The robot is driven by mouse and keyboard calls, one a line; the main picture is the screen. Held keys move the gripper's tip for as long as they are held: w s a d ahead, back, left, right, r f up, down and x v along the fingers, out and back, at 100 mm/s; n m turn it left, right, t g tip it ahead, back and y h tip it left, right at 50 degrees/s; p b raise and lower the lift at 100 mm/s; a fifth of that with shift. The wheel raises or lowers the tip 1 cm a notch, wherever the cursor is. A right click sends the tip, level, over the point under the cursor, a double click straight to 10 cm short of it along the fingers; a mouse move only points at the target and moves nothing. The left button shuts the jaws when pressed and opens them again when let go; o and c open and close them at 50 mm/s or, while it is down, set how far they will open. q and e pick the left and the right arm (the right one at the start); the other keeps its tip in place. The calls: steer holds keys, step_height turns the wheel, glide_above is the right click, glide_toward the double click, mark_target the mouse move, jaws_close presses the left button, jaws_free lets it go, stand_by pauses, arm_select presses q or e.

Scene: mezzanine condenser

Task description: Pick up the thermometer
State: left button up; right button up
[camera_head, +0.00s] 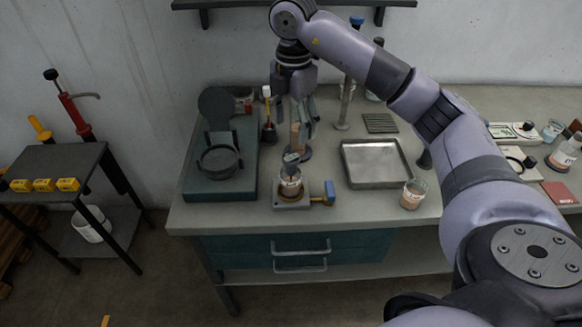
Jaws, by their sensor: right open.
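A slim upright piece with a white top and a red and yellow stem (267,108) stands in a dark base on the bench and looks like the thermometer; I cannot be sure. My right gripper (296,122) reaches down from above, just right of it, with its fingers spread. A tan upright piece (299,134) on a round dark base shows between and below the fingers. I cannot tell whether the fingers touch anything. My left gripper is not in view.
A dark green unit with a round pan (219,161) stands at left. In front of the gripper, a beaker (290,184) sits on a small burner-like stand. A metal tray (374,164), another beaker (412,194) and a tall stand (346,98) are to the right.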

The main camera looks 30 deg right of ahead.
steer(key=p, duration=0.1)
glide_above(291, 157)
steer(key=f, duration=0.5)
steer(key=shift+s+f, duration=0.35)
steer(key=shift+f, duration=0.05)
steer(key=shift+f+p, duration=0.3)
steer(key=shift+p, duration=0.05)
steer(key=f, duration=0.1)
steer(key=f+p, duration=0.2)
steer(key=shift+w+f, duration=0.3)
steer(key=shift+f, duration=0.55)
steer(key=shift+c, duration=0.6)
steer(key=c, duration=1.3)
